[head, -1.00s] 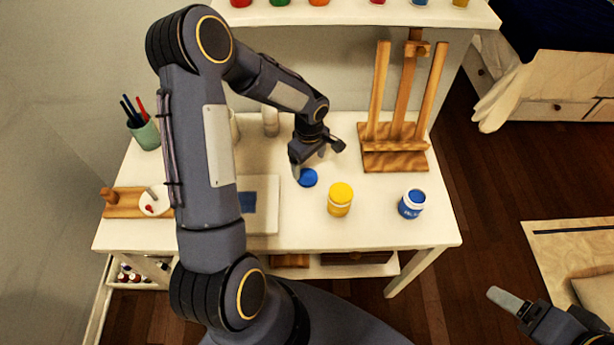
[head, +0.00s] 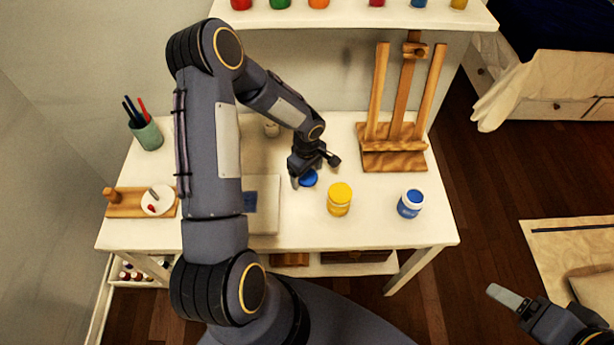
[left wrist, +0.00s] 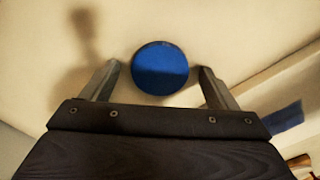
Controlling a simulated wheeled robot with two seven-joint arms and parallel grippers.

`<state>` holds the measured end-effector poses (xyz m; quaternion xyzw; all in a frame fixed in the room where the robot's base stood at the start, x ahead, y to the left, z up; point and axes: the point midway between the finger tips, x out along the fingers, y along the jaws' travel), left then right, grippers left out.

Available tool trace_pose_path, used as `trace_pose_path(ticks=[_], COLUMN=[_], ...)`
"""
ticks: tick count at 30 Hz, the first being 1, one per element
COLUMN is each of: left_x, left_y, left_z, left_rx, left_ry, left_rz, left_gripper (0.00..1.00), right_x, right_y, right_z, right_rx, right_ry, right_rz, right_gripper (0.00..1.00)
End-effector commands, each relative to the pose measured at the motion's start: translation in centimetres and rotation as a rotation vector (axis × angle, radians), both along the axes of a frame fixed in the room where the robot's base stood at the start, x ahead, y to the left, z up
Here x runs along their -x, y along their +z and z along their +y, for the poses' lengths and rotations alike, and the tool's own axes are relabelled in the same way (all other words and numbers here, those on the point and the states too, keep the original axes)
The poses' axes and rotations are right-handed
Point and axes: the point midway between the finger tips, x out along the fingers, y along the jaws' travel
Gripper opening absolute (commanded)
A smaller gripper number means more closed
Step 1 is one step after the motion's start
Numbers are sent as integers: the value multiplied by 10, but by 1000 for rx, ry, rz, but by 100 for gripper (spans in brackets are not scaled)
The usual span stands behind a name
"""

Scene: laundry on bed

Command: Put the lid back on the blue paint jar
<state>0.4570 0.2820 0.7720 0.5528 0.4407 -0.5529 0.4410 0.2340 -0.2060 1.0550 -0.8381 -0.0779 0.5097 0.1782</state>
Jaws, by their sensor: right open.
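The blue lid (head: 309,178) lies on the white table, left of the yellow jar. My left gripper (head: 306,182) is low over the lid; in the left wrist view its fingers (left wrist: 160,85) are open, one on each side of the round blue lid (left wrist: 160,68), with a small gap at each side. The blue paint jar (head: 411,203) stands upright at the right of the table, open, with blue paint showing at its top and a white-and-blue side. My right gripper (head: 508,297) is off the table at the lower right, away from the jar; it is open.
A yellow jar (head: 340,199) stands between the lid and the blue jar. A wooden easel (head: 396,158) stands at the back right. A canvas (head: 265,220) with a blue patch, a brush cup (head: 148,134) and a wooden board (head: 127,203) are on the left. A shelf of jars (head: 350,14) hangs behind.

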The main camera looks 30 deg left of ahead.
Motion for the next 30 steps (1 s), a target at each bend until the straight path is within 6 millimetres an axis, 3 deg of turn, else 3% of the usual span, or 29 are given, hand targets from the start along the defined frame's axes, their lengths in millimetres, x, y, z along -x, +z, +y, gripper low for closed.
trace_pose_path(ticks=[1, 11, 23, 30], left_x=[0, 0, -1, 2], left_y=[0, 0, 5, 37], left_z=[0, 0, 0, -2], left_rx=[0, 0, -1, -2], left_ry=[0, 0, -1, -3], left_rz=[0, 0, -1, -6], left_gripper=[75, 34, 33, 33], right_x=[0, 0, 0, 0], right_y=[0, 0, 0, -5], right_z=[0, 0, 0, 0], right_rx=[0, 0, 0, 0], right_ry=[0, 0, 0, 0], right_rz=[0, 0, 0, 0], right_gripper=[76, 76, 76, 76])
